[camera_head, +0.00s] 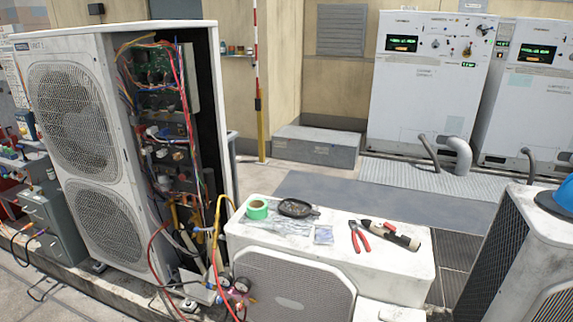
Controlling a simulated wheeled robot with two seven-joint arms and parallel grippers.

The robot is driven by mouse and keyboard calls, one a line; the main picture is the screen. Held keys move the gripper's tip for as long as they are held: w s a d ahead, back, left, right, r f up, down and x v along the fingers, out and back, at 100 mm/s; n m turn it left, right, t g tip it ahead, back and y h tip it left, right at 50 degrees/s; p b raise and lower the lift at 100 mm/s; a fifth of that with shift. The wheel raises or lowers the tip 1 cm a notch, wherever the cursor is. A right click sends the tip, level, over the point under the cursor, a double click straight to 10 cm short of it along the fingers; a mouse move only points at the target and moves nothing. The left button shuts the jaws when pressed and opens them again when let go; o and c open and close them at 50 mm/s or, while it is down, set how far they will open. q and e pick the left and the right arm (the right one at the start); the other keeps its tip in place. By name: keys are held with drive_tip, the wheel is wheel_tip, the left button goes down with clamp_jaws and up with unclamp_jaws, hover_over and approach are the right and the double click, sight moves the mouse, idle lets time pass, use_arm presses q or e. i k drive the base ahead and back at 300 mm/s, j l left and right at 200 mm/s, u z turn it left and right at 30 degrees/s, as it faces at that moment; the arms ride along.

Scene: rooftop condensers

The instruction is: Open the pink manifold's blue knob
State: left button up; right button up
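A small gauge manifold (236,291) with pinkish parts hangs low by the front right corner of the open condenser unit (72,120). Two round gauges sit on it, and red and yellow hoses run to it. A small bluish spot shows at its left side, but it is too small to tell whether this is the blue knob or how far it is turned. Neither of my grippers is in view.
A low white unit (404,284) right of the manifold carries green tape (257,209), a black pan (297,208), red pliers (359,237) and a torch-like tool (390,235). Loose wires and hoses hang from the open condenser. Grey cases (50,222) stand at left.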

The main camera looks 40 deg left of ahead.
sight(218, 300)
drive_tip(key=u, duration=1.75)
